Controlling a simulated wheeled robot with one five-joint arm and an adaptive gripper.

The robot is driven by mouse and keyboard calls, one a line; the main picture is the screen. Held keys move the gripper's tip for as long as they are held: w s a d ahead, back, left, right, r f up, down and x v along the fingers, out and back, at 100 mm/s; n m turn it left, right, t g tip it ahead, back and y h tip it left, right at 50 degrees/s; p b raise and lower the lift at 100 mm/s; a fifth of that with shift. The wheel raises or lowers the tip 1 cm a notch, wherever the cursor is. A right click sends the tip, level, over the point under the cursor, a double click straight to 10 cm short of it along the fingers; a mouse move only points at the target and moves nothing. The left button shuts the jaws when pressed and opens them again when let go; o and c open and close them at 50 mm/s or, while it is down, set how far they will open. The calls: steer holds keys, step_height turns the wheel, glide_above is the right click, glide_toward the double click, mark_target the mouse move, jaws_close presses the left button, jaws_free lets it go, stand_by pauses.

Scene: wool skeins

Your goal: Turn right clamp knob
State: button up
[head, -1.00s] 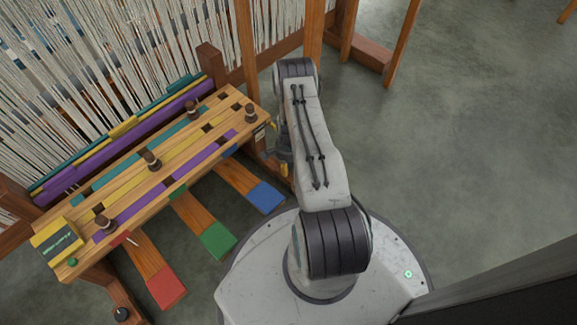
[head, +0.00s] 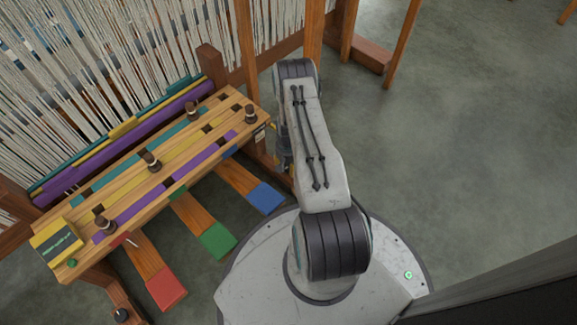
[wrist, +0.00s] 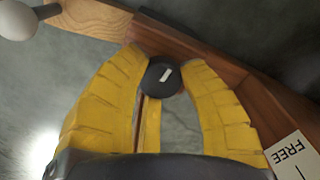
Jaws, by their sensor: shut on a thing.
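In the wrist view the right clamp knob (wrist: 163,78) is a round black disc with a short white mark, tilted slightly off the horizontal. My gripper (wrist: 168,76) has its two yellow fingers closed on the knob, one on each side. A white card (wrist: 293,158) reading FREE, upside down in this view, lies to the right of the fingers. In the head view my gripper (head: 284,157) is mostly hidden beside my arm, at the right end of the bench, and the knob is hidden there.
The wooden bench (head: 165,165) with dark pegs stands at left before the loom's pale threads (head: 100,60). Red (head: 166,287), green (head: 217,241) and blue (head: 266,197) pedals reach out below it. Another black knob (head: 121,315) is at lower left.

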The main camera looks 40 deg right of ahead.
steer(key=shift+f+n, duration=0.1)
steer(key=shift+n, duration=0.5)
steer(key=o, duration=1.2)
steer(key=shift+r, duration=0.2)
step_height(320, 180, up, 12)
steer(key=shift+f, duration=0.15)
stand_by(0.3)
